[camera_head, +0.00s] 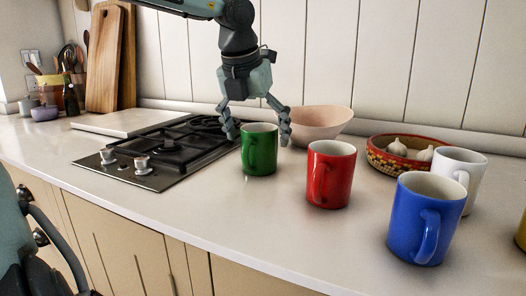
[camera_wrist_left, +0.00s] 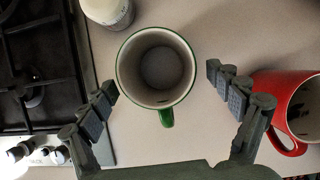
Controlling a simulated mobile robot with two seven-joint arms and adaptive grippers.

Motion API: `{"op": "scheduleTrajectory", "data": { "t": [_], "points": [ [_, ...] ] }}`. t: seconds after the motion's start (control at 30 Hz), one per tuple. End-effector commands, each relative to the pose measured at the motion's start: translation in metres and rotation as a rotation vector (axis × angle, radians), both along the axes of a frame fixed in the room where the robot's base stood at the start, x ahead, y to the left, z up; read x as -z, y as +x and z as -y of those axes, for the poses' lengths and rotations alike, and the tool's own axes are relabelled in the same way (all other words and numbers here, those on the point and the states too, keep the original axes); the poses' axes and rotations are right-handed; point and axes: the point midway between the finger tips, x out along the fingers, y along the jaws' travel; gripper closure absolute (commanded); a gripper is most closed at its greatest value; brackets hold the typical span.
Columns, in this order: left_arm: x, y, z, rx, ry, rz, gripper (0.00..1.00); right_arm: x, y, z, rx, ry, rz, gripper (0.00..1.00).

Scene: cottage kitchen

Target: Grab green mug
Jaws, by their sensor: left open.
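The green mug (camera_head: 259,152) stands upright on the counter, right of the stove. My left gripper (camera_head: 258,134) reaches down over it from above, with one finger on each side in the head view. In the left wrist view the green mug (camera_wrist_left: 133,48) is seen from above, empty, its handle pointing toward the gripper. The open fingers of the left gripper (camera_wrist_left: 163,82) are on either side of the mug's near part, with a gap visible on the right; contact on the left cannot be told. My right gripper is not in view.
A red mug (camera_head: 331,174) stands close on the right, then a blue mug (camera_head: 423,220) and a white mug (camera_head: 463,172). A pink bowl (camera_head: 318,127) is behind, a patterned basket (camera_head: 377,158) holds garlic. The stove (camera_head: 150,165) lies left.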

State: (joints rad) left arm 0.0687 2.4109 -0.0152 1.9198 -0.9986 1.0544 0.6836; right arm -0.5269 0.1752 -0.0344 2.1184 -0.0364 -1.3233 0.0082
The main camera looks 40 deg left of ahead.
Motion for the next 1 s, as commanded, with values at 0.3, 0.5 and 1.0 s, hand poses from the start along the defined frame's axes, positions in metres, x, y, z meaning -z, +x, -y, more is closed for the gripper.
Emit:
{"op": "scheduleTrajectory", "data": {
  "t": [0.3,0.5,1.0],
  "points": [
    [0.040,0.018,-0.009,0.000,-0.001,-0.003,0.10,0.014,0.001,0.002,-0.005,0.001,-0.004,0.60],
    [0.049,0.022,-0.010,0.001,-0.002,0.001,0.10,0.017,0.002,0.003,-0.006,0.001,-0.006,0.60],
    [0.048,0.022,-0.010,0.001,-0.002,0.001,0.54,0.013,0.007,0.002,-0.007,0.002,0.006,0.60]
  ]
}}
